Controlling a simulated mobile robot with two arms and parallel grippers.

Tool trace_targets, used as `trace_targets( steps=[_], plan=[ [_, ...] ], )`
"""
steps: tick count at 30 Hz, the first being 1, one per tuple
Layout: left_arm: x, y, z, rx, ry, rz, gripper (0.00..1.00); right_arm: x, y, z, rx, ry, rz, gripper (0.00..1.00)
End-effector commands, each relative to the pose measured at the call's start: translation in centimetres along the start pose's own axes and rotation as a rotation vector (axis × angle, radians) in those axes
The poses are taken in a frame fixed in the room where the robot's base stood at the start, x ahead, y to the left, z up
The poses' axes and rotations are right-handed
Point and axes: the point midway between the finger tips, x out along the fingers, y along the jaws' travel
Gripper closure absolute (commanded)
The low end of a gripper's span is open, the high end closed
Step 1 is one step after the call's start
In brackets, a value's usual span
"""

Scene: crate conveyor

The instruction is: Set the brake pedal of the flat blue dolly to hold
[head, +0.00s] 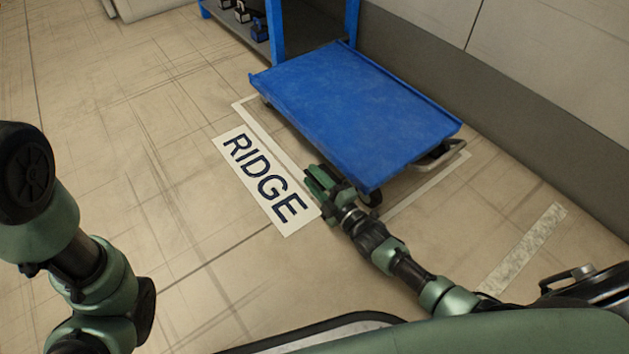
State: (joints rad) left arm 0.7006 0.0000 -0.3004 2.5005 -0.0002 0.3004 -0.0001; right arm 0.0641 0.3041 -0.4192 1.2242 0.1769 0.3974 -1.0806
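The flat blue dolly (350,110) stands on the floor against the wall side, its deck empty. A caster (372,197) shows under its near corner. A bent pale metal bar (440,156) sticks out low at its right end; I cannot tell whether this is the brake pedal or a handle. No other pedal shows. My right gripper (313,182) is low beside the dolly's near long edge, left of the near corner. Its green fingers look apart, with nothing visible between them. My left arm is at the left edge; its gripper is out of view.
A blue shelf rack (277,35) with small items stands behind. A worn pale strip (523,248) marks the floor at right. The floor at left is clear.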

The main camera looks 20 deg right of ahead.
Motion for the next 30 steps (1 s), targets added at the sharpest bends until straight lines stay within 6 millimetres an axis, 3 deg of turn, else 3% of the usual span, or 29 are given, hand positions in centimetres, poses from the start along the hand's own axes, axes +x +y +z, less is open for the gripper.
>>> trace_targets(
  steps=[5,8,9,30],
  plan=[
    [0.05,0.0,0.01,0.0,0.0,0.0,0.01,-0.01,0.03,-0.04,0.0,0.0,0.0,0.69],
    [0.05,0.01,0.01,0.0,0.0,0.001,0.01,-0.02,0.02,-0.03,0.0,0.0,0.0,0.97],
    [0.05,0.01,0.01,0.0,0.0,0.001,0.01,-0.03,0.02,-0.03,0.0,0.0,0.0,1.0],
    [0.04,0.0,0.04,0.0,-0.001,0.0,0.01,-0.07,-0.03,0.01,0.0,0.0,-0.001,1.0]
  ],
)
